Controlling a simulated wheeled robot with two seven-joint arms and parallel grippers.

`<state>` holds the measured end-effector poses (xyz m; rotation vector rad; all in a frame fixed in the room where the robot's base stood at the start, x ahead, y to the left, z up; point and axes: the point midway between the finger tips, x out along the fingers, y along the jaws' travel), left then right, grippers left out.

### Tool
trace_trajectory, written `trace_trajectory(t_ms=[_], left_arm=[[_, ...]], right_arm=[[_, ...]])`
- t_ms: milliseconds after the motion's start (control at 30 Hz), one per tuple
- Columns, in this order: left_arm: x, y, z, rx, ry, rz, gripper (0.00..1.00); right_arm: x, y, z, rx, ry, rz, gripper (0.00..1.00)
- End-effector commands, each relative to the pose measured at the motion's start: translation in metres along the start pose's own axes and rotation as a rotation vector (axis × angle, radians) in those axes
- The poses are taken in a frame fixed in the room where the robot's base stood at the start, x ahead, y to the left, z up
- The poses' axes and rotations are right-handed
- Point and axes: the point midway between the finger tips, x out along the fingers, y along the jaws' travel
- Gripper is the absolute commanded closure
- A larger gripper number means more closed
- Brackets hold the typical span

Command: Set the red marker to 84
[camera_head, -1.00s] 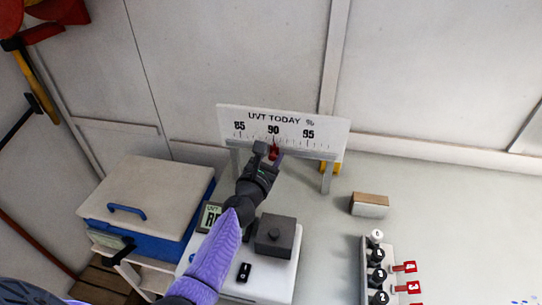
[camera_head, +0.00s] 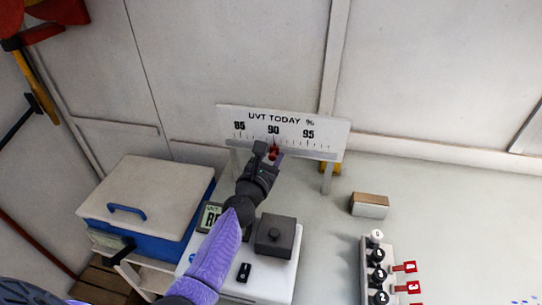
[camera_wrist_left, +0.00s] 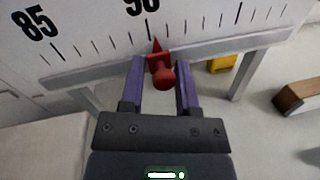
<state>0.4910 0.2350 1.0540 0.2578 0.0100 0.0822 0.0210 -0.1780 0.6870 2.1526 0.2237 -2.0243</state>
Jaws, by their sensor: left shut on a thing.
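The white UVT TODAY % board (camera_head: 300,122) stands on legs at the back, with a scale marked 85, 90 and 95. The red marker (camera_head: 276,151) sits on the rail at the scale's lower edge, close to the 90 tick. In the left wrist view the marker (camera_wrist_left: 161,64) has a pointed tip just right of the long tick under 90 and a round red knob. My left gripper (camera_head: 268,153) is shut on it, with a purple finger on each side in the left wrist view (camera_wrist_left: 161,82). My right gripper is not in view.
A blue box with a pale lid (camera_head: 150,190) stands left of my left arm. A grey box (camera_head: 275,236) and a display (camera_head: 211,216) stand near the forearm. A wooden-topped block (camera_head: 369,205) and numbered red tags (camera_head: 404,267) lie to the right.

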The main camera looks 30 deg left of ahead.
Motion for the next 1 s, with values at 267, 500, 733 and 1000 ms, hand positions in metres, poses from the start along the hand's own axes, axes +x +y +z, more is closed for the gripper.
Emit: trace_trajectory(t_ms=[267,500,733,1000], left_arm=[[-0.003,0.014,-0.007,0.003,0.005,-0.002,1.0],[-0.013,0.07,-0.024,0.004,0.007,-0.002,1.0],[-0.018,0.094,-0.029,0.002,0.007,-0.004,1.0],[-0.018,0.094,-0.028,0.001,0.007,-0.005,1.0]], right_arm=[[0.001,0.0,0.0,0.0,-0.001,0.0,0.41],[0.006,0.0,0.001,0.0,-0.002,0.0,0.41],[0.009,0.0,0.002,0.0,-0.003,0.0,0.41],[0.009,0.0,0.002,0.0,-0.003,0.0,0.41]])
